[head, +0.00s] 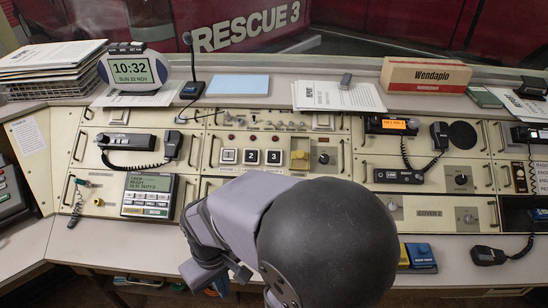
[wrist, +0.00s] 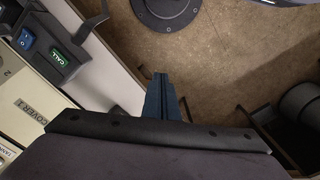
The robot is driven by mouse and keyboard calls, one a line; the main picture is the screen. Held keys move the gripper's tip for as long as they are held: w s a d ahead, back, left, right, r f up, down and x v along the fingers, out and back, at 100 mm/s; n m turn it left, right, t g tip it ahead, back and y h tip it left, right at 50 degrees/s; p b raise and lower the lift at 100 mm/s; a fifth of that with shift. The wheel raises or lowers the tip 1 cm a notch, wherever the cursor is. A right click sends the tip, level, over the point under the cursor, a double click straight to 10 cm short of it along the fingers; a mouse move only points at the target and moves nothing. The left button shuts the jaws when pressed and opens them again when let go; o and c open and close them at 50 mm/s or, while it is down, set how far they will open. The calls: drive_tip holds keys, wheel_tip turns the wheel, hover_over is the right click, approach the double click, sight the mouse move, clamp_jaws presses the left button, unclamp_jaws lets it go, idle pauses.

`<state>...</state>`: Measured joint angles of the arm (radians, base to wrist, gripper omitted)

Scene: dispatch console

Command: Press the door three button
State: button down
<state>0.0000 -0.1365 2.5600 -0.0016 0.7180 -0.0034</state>
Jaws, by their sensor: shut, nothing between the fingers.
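The door three button (head: 274,157) is a dark square key marked 3 on the cream console panel in the head view. It sits at the right end of a row, beside the dark 2 button (head: 251,156) and the pale 1 button (head: 228,156). All three are uncovered. My gripper (wrist: 160,82) shows in the wrist view with its dark blue fingers together and empty, over the floor beyond the console's front edge. In the head view my arm hides most of the gripper, low and in front of the desk. The door buttons are out of the wrist view.
A corded handset (head: 172,146) lies to the left and a desk microphone (head: 192,88) stands behind. In the wrist view a green CALL button (wrist: 59,58) sits near the desk edge. Space above the door buttons is clear.

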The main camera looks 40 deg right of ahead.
idle(0.8)
drive_tip(key=m+t+h+p, duration=0.3)
drive_tip(key=m+t+p, duration=0.35)
drive_tip(key=p, duration=0.45)
approach(274, 157)
drive_tip(key=s+a+f, duration=0.2)
drive_tip(key=a+f, duration=0.4)
drive_tip(key=a, duration=0.6)
drive_tip(key=d+r+m+t+h+p, duration=0.1)
drive_tip(key=d+r+m+t+p, duration=0.1)
drive_tip(key=d+r+t, duration=0.5)
drive_tip(key=shift+w+d+r+t+h+p, duration=0.4)
drive_tip(key=shift+d+r+p, duration=0.35)
drive_tip(key=shift+d, duration=0.4)
drive_tip(key=shift+w+m, duration=0.1)
drive_tip(key=shift+m, duration=0.15)
drive_tip(key=shift+w+d+f+b, duration=0.55)
drive_tip(key=shift+f+b, duration=0.55)
drive_tip(key=shift+f, duration=0.1)
drive_tip(key=shift+w+d+f+b, duration=0.6)
drive_tip(key=shift+f+b, duration=0.45)
drive_tip(key=shift+f, duration=0.15)
drive_tip(key=shift+w+d+f+b, duration=0.5)
drive_tip(key=shift+w+f+b, duration=0.05)
drive_tip(key=shift+f+b, duration=0.6)
drive_tip(key=shift+f, duration=0.15)
